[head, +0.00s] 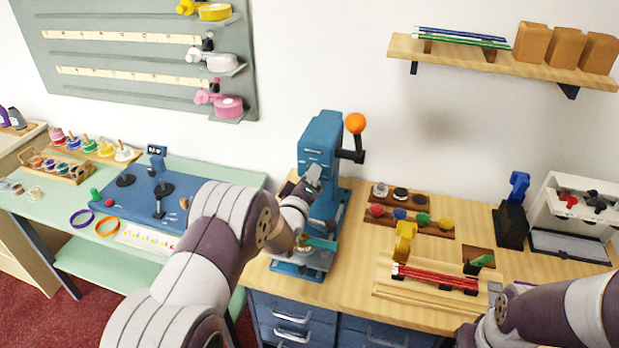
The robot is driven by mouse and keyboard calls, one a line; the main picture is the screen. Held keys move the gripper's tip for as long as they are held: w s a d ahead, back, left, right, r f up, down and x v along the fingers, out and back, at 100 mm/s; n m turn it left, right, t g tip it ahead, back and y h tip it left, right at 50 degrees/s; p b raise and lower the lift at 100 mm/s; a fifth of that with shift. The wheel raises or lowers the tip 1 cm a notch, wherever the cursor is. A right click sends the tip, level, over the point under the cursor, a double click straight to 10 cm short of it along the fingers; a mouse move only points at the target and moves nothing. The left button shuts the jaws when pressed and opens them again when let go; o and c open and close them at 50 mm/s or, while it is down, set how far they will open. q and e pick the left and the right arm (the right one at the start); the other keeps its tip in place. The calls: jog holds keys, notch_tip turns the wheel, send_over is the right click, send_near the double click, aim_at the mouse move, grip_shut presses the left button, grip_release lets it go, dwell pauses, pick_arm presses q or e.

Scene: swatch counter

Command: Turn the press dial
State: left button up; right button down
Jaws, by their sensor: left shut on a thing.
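The blue press (322,135) stands on the wooden counter, with a black lever ending in an orange ball (355,123) on its right. My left gripper (313,177) is against the front of the press, below its head. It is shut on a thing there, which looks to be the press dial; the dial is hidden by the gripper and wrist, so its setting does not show. A teal piece (320,243) shows low on the press, just below my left wrist. My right gripper (482,328) is low at the right, by the counter's front; its jaws are not clear.
A wooden rack with colored knobs (410,217) and a tray with red sticks (435,278) lie right of the press. A blue stapler-like tool (513,212) and a white drawer box (577,212) stand further right. A green table (105,258) with a blue board is at left.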

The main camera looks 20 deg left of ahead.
pick_arm(q)
jog(key=shift+a+r+m+b, duration=0.1)
jog(key=shift+m+b, duration=8.8)
jog(key=shift+m, duration=0.05)
jog(key=shift+a+r+m+b, duration=0.1)
jog(key=shift+m+b, duration=8.75)
jog(key=shift+m, duration=0.1)
jog(key=o, duration=1.1)
jog(key=shift+d, duration=0.1)
jog(key=shift+c, duration=0.2)
jog(key=shift+f, duration=0.1)
